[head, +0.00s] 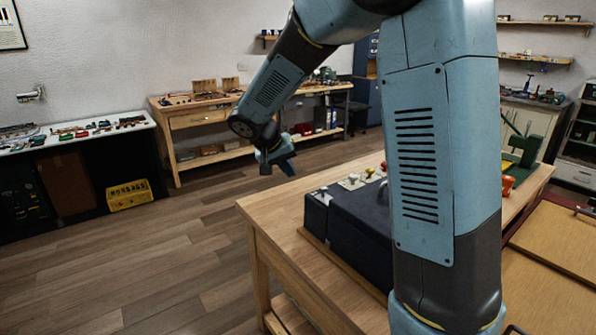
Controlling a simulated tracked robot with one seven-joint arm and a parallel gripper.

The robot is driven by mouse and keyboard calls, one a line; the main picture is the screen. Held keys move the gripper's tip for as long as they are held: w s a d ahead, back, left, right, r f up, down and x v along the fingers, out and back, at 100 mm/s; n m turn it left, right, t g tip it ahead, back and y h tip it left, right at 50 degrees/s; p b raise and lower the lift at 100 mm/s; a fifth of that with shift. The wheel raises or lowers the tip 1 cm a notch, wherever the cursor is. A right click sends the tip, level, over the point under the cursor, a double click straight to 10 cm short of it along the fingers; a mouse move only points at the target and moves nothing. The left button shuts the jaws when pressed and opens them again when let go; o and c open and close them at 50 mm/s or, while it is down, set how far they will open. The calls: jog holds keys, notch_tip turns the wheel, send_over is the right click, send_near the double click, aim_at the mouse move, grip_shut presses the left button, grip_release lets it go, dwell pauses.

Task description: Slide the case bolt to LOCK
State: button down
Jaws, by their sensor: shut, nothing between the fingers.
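A dark case (350,222) stands on the wooden workbench (272,226), partly hidden behind my arm. A small light metal fitting (323,196) shows at its left end; I cannot tell whether this is the bolt or read any LOCK marking. My gripper (277,168) is shut and empty. In the picture it hangs above and left of the case, clear of it and near the bench's back left corner.
A pale plate with small knobs (354,181) lies behind the case. Red-orange (507,186) and green (525,148) items stand at the bench's right. Open wooden floor (170,250) lies left. Side benches line the walls.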

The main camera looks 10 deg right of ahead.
aim_at(327, 195)
jog(key=w+d+f, duration=0.2)
jog(key=d+f, duration=0.5)
jog(key=shift+d+f, duration=0.15)
jog(key=shift+d, duration=0.25)
jog(key=shift+w, duration=0.1)
